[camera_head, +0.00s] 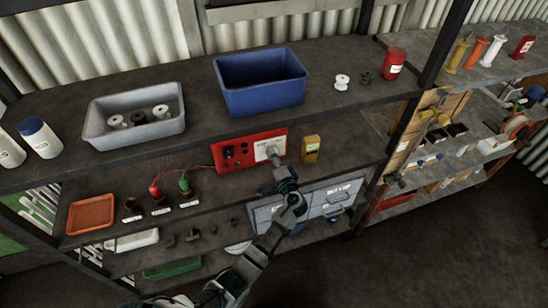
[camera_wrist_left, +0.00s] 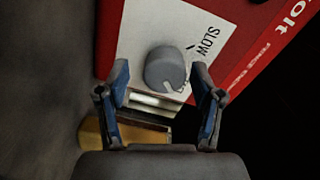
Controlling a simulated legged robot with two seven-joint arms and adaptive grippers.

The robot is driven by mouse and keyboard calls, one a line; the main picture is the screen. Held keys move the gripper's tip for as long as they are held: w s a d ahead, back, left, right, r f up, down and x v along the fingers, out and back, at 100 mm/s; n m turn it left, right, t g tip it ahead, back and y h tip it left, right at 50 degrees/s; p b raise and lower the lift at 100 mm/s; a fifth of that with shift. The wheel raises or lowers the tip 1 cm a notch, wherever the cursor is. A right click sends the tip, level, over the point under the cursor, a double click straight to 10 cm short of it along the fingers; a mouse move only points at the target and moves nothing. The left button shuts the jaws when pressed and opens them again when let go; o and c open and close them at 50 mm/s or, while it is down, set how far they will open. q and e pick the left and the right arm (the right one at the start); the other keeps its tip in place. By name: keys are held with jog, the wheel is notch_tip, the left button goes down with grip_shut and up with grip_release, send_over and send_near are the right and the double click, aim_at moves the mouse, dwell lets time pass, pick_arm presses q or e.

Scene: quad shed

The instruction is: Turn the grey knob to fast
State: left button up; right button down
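The grey knob (camera_head: 271,151) sits on a white label plate on the right side of the red box (camera_head: 232,158), on the middle shelf. In the left wrist view the knob (camera_wrist_left: 165,68) is round, with a pale mark near its lower right edge. The word SLOW (camera_wrist_left: 208,40) is printed to its upper right; I cannot see a word for fast. My left gripper (camera_head: 279,168) is right in front of the knob. Its two fingers are apart, to either side of the knob, with visible gaps. My right gripper is not in view.
A yellow device (camera_head: 310,149) stands just right of the red box. Red and green clips with wires (camera_head: 184,183) are at its left. A blue bin (camera_head: 262,92) and a grey tray (camera_head: 100,125) stand on the shelf above.

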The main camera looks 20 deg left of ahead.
pick_arm(q)
jog(key=shift+s+d+r, duration=0.1)
jog(key=v, duration=1.1)
jog(key=shift+s+d, duration=0.3)
jog(key=shift+d, duration=0.05)
